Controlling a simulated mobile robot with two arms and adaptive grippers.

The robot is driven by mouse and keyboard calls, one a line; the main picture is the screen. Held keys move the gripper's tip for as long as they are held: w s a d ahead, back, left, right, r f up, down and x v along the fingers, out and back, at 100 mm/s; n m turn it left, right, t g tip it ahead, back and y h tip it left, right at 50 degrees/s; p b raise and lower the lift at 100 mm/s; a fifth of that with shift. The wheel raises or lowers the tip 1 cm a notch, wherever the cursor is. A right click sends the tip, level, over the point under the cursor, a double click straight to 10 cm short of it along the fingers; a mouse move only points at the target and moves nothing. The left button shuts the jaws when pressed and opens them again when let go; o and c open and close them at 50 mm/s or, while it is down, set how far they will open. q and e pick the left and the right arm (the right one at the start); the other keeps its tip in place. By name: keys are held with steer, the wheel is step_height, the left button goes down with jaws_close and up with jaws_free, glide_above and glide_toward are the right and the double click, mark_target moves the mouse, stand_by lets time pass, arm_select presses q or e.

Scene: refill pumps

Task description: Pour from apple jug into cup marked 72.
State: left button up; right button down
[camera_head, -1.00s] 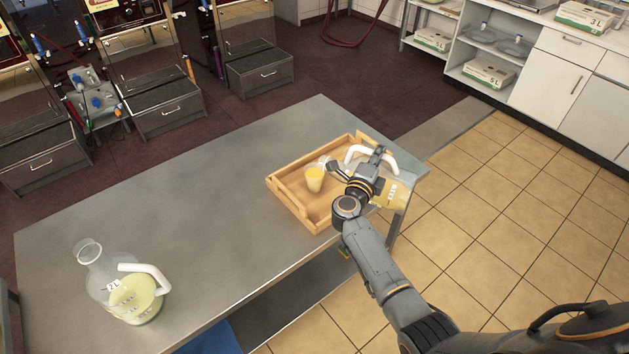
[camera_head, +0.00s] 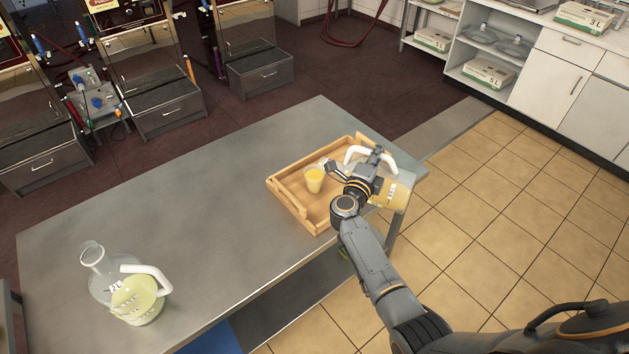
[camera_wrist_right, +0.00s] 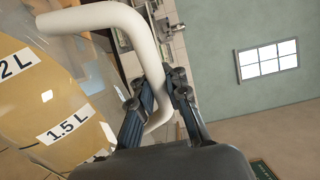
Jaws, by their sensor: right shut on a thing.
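The apple jug (camera_head: 395,195) is tilted far over, nearly on its side, above the right end of the table, and holds amber liquid. Its mouth is on the side of the cup. My right gripper (camera_head: 376,160) is shut on its white handle (camera_head: 357,154); the wrist view shows the fingers (camera_wrist_right: 155,90) around the handle and the 2 L and 1.5 L labels on the jug (camera_wrist_right: 50,110). A clear cup (camera_head: 314,181) with yellow liquid stands upright in the wooden tray (camera_head: 284,196). I cannot read a number on it. My left gripper is out of view.
A second jug (camera_head: 128,290) with pale green liquid and a white handle stands at the table's front left. The middle of the steel table (camera_head: 190,215) is clear. Dispensers with drawers line the back, and white cabinets (camera_head: 553,77) stand at the upper right.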

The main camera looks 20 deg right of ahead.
steer(key=shift+w+a+r+p, duration=0.1)
steer(key=shift+a+r+p, duration=0.05)
steer(key=shift+r+p, duration=0.25)
stand_by(0.5)
steer(key=shift+w+a+r+n+p, duration=0.1)
steer(key=shift+n+p, duration=0.2)
steer(key=shift+p, duration=0.05)
stand_by(0.7)
steer(key=shift+s+d+f+b, duration=0.15)
steer(key=shift+f+b, duration=0.25)
steer(key=shift+b, duration=0.05)
steer(key=shift+s+d+f+b, duration=0.15)
steer(key=shift+f+b, duration=0.25)
steer(key=shift+s+d+f+m, duration=0.1)
steer(key=shift+m, duration=0.4)
